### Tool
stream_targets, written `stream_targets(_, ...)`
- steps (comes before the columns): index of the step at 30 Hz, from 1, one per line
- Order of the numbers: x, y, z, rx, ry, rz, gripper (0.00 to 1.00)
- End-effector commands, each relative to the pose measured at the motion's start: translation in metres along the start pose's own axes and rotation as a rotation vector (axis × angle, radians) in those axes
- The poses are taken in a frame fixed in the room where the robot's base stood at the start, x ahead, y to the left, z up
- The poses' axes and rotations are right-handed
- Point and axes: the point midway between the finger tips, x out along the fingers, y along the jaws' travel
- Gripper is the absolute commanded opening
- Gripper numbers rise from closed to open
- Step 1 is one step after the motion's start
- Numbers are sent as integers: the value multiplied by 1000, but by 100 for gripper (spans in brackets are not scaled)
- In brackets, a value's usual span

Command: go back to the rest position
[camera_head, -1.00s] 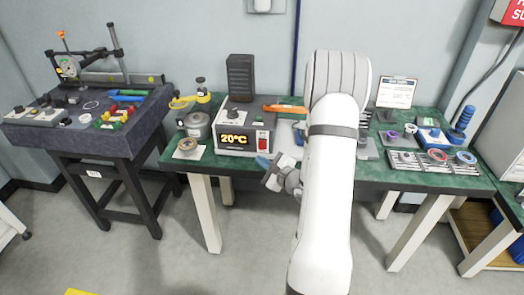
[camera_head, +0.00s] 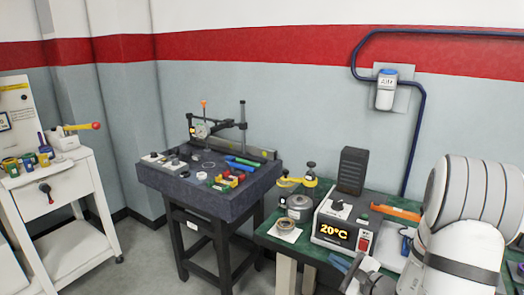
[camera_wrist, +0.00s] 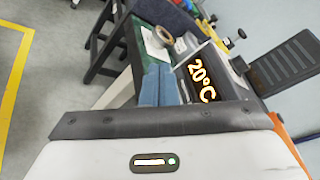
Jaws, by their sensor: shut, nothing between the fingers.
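My gripper (camera_head: 345,266) is at the lower right of the head view, in front of the green bench's front edge and left of my white arm. In the wrist view its blue fingers (camera_wrist: 158,84) lie side by side, closed with nothing between them. The heater unit (camera_head: 342,228) reading 20°C stands just beyond it on the bench, and the display also shows in the wrist view (camera_wrist: 202,80).
The green bench (camera_head: 318,253) holds a round metal pot (camera_head: 299,207) and a tape ring (camera_head: 286,223). A dark table (camera_head: 215,203) with tools stands left of it. A white cart (camera_head: 65,210) is at far left. Grey floor between them is clear.

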Motion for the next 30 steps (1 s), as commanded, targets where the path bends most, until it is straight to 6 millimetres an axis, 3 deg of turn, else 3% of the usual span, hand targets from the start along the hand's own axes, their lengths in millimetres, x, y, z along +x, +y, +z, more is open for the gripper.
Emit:
stream_targets(1,4,6,35,-56,-71,87,0)
stream_targets(6,-8,50,124,-251,-251,417,0)
stream_targets(9,-27,76,159,-391,-318,606,0)
stream_targets(12,-53,97,183,-551,-358,785,0)
stream_targets(16,-89,114,197,-787,-367,994,0)
stream_targets(20,-124,115,199,-1047,-329,1167,0)
stream_targets(24,-152,100,195,-1326,-248,1291,0)
stream_targets(30,-172,75,192,-1586,-140,1361,0)
